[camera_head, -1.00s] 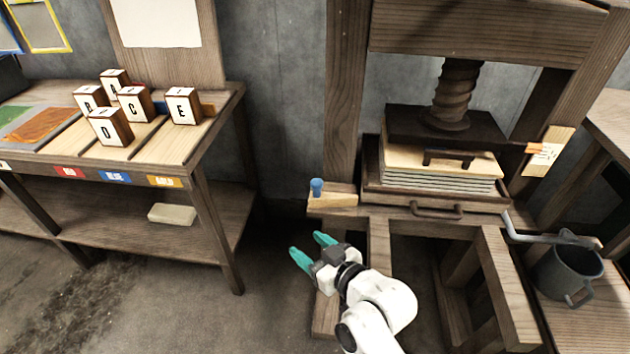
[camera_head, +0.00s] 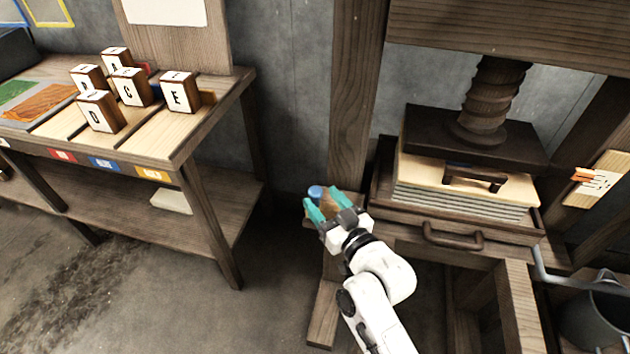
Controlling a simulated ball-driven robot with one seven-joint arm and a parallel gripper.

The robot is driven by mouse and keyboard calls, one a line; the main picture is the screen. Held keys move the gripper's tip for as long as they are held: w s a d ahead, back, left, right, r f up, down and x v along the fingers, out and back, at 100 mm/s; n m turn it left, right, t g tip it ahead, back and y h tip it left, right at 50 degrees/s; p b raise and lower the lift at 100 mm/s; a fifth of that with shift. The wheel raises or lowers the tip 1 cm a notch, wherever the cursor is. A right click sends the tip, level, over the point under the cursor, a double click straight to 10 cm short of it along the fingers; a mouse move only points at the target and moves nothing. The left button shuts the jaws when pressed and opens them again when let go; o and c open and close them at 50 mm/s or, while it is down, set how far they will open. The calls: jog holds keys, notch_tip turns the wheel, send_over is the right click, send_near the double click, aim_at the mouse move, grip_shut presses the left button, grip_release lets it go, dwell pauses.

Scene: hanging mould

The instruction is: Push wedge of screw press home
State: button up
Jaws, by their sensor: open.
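The screw press (camera_head: 487,100) stands at the right, its dark plate above a stack of boards and grey sheets (camera_head: 460,197). The wooden wedge (camera_head: 345,200) lies at the press's left post, with a blue knob (camera_head: 316,192) on it. My gripper (camera_head: 323,203) is open, its teal fingers in front of the wedge and close to the blue knob. The fingers and wrist hide most of the wedge. I cannot tell whether they touch it.
A wooden table (camera_head: 215,120) at the left carries several lettered blocks (camera_head: 178,92). A grey bucket (camera_head: 597,315) stands at the lower right. A dark handle (camera_head: 453,237) sticks out from the press bed. Floor between table and press is clear.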

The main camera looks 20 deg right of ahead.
jog(key=w, duration=0.6)
jog(key=shift+a, duration=0.4)
grip_shut()
